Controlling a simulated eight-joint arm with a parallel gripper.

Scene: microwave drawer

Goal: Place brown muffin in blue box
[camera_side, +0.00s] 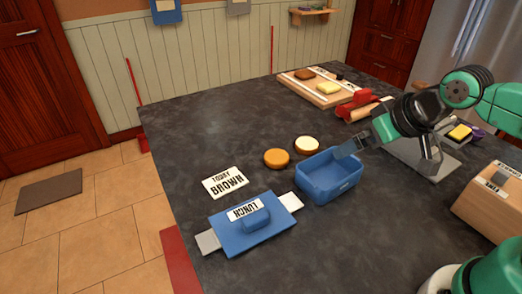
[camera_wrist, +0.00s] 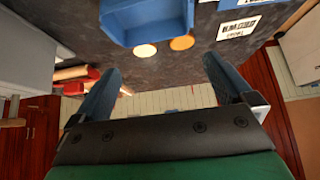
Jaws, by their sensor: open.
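The blue box (camera_side: 329,190) stands open on the dark counter, and its visible inside looks empty. It also shows at the top of the wrist view (camera_wrist: 147,30). An orange-brown round muffin (camera_side: 276,158) sits left of the box, and it shows in the wrist view (camera_wrist: 182,42). A cream-topped round one (camera_side: 307,145) is beside it, also in the wrist view (camera_wrist: 145,50). A darker brown piece (camera_side: 304,74) lies on the far board. My gripper (camera_side: 347,148) is over the box's back rim; contact is unclear. Its fingers (camera_wrist: 162,70) are apart with nothing between them.
A "TODAY BROWN" card (camera_side: 225,182) and a blue "LUNCH" lid or mat (camera_side: 265,238) lie left of the box. The far board (camera_side: 318,99) also holds a yellow piece (camera_side: 328,88). A red object (camera_side: 358,103) and a cardboard box (camera_side: 490,205) are right. The counter's left-back is clear.

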